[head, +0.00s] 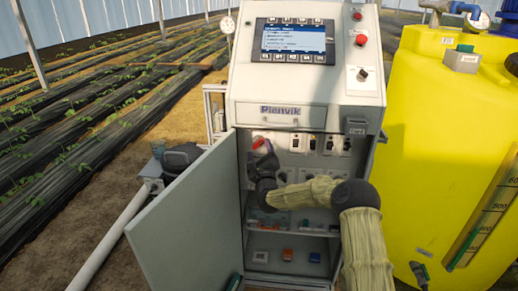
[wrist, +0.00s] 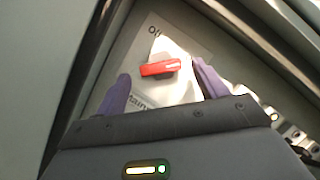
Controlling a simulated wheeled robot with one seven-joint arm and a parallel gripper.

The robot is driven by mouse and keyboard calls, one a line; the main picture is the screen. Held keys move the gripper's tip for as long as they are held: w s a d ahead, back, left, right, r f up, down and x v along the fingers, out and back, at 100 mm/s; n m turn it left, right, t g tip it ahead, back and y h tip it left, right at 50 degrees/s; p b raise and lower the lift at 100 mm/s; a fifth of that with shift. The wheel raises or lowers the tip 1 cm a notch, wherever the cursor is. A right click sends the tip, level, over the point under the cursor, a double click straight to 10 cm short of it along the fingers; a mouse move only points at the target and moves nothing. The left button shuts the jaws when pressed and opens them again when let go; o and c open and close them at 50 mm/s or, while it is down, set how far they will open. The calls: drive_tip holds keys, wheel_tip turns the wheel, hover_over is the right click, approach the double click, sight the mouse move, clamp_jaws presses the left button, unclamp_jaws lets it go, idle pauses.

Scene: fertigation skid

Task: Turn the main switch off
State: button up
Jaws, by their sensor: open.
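The main switch shows in the wrist view as a red bar handle (wrist: 160,68) on a pale plate with dark lettering, partly legible. The handle lies nearly level in that picture. My gripper (wrist: 163,82) is open, with one purple finger on each side of the red handle and a visible gap to each. I cannot tell how deep the fingertips reach towards the plate. In the head view a bit of the red switch (head: 258,142) shows at the upper left inside the cabinet, just above my gripper (head: 262,156), which partly hides it.
The grey cabinet door (head: 190,220) stands open at the left. Several breakers (head: 312,143) sit right of the switch, with small parts on shelves below. A sloped console with a screen (head: 292,40) is above. A yellow tank (head: 440,130) stands at the right.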

drive_tip(key=shift+x, duration=0.9)
drive_tip(key=shift+s+a, duration=0.1)
drive_tip(key=shift+s, duration=0.1)
drive_tip(key=c, duration=1)
drive_tip(key=shift+o, duration=0.2)
